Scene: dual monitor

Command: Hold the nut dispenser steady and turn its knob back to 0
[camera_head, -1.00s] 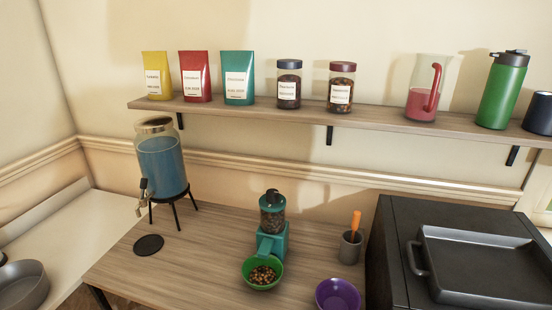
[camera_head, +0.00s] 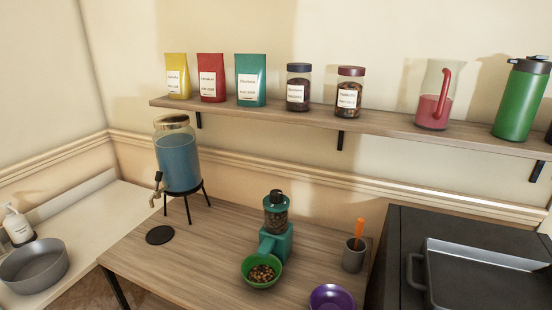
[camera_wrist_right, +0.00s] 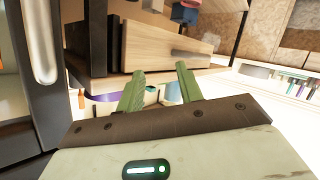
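The nut dispenser (camera_head: 277,238) stands on the wooden table in the head view. It has a teal body, a clear jar of nuts (camera_head: 275,217) and a dark teal top. I cannot make out its knob or any dial mark. A green bowl (camera_head: 249,278) with nuts sits under its spout. No gripper touches the dispenser in the head view. My right gripper (camera_wrist_right: 158,76) shows only in the right wrist view, its two green fingers apart with nothing held between them. Small teal and purple shapes lie beyond the fingers, too partly hidden to name. My left gripper is not in view.
A blue drink dispenser (camera_head: 179,161) stands on a black stand at the left. A purple bowl (camera_head: 332,298), a grey cup (camera_head: 353,256) and a black appliance (camera_head: 440,225) with a tray lie to the right. A shelf (camera_head: 300,118) with bags and jars runs above.

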